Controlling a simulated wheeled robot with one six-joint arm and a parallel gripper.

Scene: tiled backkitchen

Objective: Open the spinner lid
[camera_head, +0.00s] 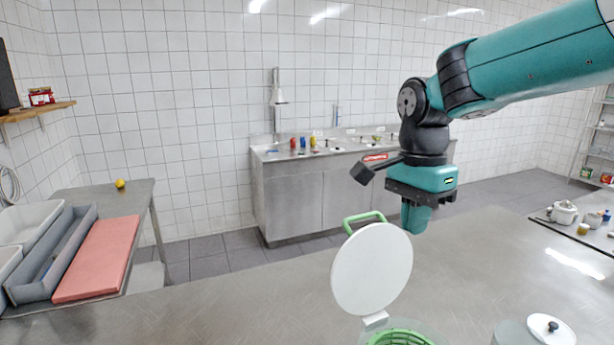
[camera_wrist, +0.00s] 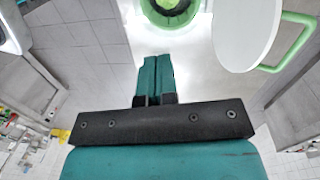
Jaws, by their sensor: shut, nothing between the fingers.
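The spinner's round white lid (camera_head: 372,268) stands tilted up steeply, joined by a white hinge piece to the bowl with a green basket (camera_head: 402,338) below it. A green handle (camera_head: 362,219) sticks out behind the lid. In the wrist view the lid (camera_wrist: 243,30) is at the upper right with its green handle (camera_wrist: 294,46), and the basket (camera_wrist: 170,12) shows at the top edge. My gripper (camera_head: 415,228) is shut and empty, above and to the right of the lid, apart from it. Its two fingers (camera_wrist: 155,68) lie together in the wrist view.
The spinner stands on a steel table (camera_head: 250,300). A container with a white lid and dark knob (camera_head: 548,329) is at the lower right. A white pot (camera_head: 562,212) stands farther back right. A red board (camera_head: 100,258) and grey bins are at left. The table's middle left is clear.

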